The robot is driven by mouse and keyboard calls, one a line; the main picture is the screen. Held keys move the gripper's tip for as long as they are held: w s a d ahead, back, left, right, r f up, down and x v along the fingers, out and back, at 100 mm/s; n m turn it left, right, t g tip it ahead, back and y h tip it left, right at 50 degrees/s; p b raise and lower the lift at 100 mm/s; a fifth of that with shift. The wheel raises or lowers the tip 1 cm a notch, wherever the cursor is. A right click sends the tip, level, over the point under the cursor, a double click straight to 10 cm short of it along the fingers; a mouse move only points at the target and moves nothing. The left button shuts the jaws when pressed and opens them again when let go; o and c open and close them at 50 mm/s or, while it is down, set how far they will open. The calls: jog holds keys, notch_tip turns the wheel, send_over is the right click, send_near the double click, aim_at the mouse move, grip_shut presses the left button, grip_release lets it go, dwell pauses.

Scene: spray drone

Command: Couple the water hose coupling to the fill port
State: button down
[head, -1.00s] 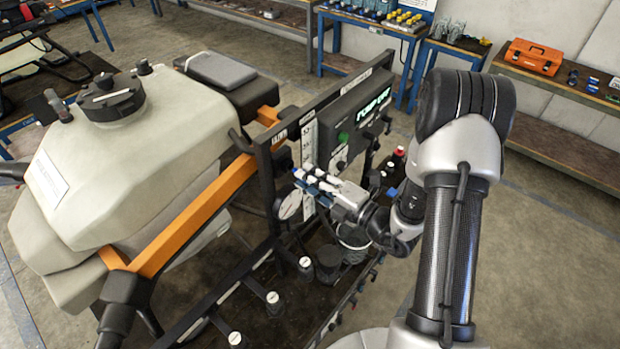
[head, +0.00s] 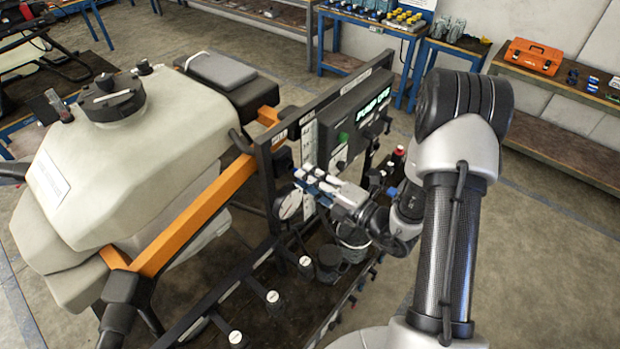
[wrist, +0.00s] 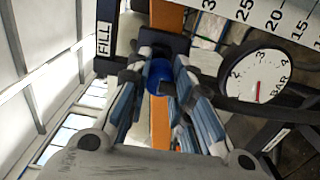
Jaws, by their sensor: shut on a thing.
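My gripper (head: 310,180) is at the black frame beside the tank, and its fingers point at the frame's left upright. In the wrist view the fingers (wrist: 160,66) are shut on a round blue part (wrist: 158,77), which looks like the hose coupling. A dark block (wrist: 163,44) sits just beyond the fingertips, beside the FILL label (wrist: 104,35). It looks like the fill port mount. The fingers hide most of the coupling and the port opening, so I cannot tell whether they touch or are joined.
A pressure gauge (wrist: 257,76) with a black hose sits close to the right of the fingers. The frame carries a control box with a green display (head: 374,104). A large pale tank (head: 130,165) with an orange bar (head: 190,220) stands to the left.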

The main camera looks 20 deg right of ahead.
jog(key=shift+x, duration=1.45)
jog(key=c, duration=1.3)
grip_release()
jog(key=shift+w, duration=0.1)
jog(key=shift+c, duration=0.2)
jog(key=v, duration=1.2)
